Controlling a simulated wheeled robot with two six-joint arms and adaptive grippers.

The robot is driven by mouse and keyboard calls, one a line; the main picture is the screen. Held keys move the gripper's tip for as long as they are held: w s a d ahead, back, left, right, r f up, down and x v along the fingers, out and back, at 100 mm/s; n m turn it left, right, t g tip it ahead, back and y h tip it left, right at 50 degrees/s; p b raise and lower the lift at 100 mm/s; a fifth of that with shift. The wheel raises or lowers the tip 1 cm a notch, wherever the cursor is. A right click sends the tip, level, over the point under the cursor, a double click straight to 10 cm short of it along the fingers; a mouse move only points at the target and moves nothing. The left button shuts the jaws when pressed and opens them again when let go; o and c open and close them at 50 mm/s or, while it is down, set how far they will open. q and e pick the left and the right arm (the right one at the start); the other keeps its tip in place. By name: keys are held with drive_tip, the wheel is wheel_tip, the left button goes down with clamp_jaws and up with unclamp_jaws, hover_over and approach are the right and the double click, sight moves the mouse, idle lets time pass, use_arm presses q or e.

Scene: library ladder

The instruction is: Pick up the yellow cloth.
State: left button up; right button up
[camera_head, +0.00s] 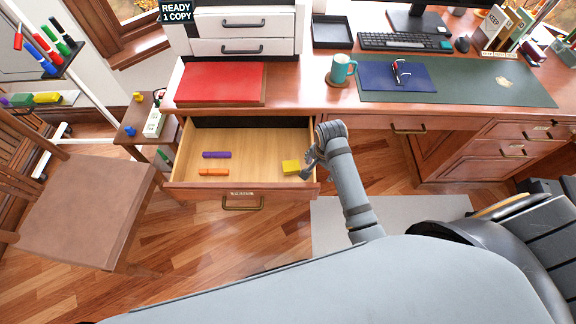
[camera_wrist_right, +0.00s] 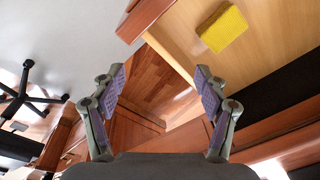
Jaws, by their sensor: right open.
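The yellow cloth (camera_head: 291,167) lies folded on the floor of the open desk drawer (camera_head: 239,190), near the drawer's right side. It also shows in the right wrist view (camera_wrist_right: 224,28), beyond the fingers at upper right. My right gripper (camera_head: 308,164) is at the drawer's right wall, just right of the cloth in the head view. In the right wrist view its two fingers (camera_wrist_right: 160,92) are spread wide with nothing between them. The cloth is apart from both fingers in that view. My left gripper is not in view.
A purple marker (camera_head: 217,155) and an orange marker (camera_head: 214,172) lie in the drawer's left part. The desk top above holds a red folder (camera_head: 220,82), a teal mug (camera_head: 342,69) and a keyboard (camera_head: 405,41). A brown chair (camera_head: 80,208) stands left of the drawer.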

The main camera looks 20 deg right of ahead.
drive_tip(key=w+a+r+m+g, duration=0.2)
drive_tip(key=w+a+m, duration=0.5)
drive_tip(key=w+m, duration=0.15)
hover_over(291, 165)
drive_tip(key=shift+n+y, duration=0.3)
drive_tip(key=shift+n, duration=0.05)
drive_tip(key=f, duration=0.4)
drive_tip(key=shift+s+f+b, duration=0.2)
drive_tip(key=shift+f+b, duration=0.15)
drive_tip(key=shift+w+f+b, duration=0.15)
drive_tip(key=shift+f+b, duration=0.25)
drive_tip(key=shift+f, duration=2.55)
drive_tip(key=c, duration=1.1)
drive_tip(key=shift+r, duration=0.1)
drive_tip(key=shift+c, duration=0.2)
